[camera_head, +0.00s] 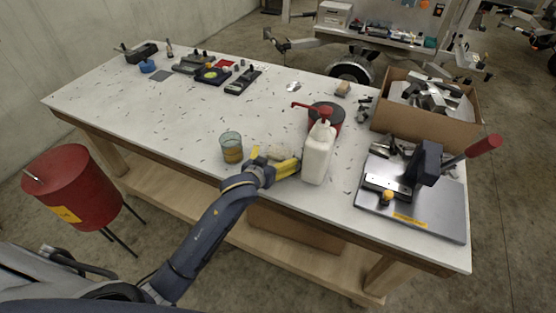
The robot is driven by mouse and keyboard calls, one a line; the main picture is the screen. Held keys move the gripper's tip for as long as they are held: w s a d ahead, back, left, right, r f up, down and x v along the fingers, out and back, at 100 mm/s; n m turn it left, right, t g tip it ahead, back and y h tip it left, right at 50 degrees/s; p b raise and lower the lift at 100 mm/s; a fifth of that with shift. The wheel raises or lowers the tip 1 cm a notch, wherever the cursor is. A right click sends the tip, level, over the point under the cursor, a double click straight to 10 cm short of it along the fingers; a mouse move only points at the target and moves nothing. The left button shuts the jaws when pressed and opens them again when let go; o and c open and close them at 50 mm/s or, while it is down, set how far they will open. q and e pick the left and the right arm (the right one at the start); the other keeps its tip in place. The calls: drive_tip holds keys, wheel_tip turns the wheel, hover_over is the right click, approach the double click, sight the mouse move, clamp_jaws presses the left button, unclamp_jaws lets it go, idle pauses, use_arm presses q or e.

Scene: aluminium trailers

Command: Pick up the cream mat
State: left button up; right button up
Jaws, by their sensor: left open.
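A small pale cream piece (279,152), which looks like the cream mat, lies on the white worktop near its front edge. My left gripper (271,159) reaches in from the front, with its yellow fingers apart. One finger is at the left of the cream piece and the other is in front of it on the right. The gripper hides part of the piece's near side. I cannot tell whether the fingers touch it. My right gripper is not in view.
A glass jar (231,147) stands just left of the gripper. A metal plate with a tool (433,209) and a cardboard box (462,136) fill the right.

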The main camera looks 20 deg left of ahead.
use_arm(q)
drive_tip(key=shift+c, duration=0.4)
drive_tip(key=c, duration=1)
drive_tip(key=shift+c, duration=0.2)
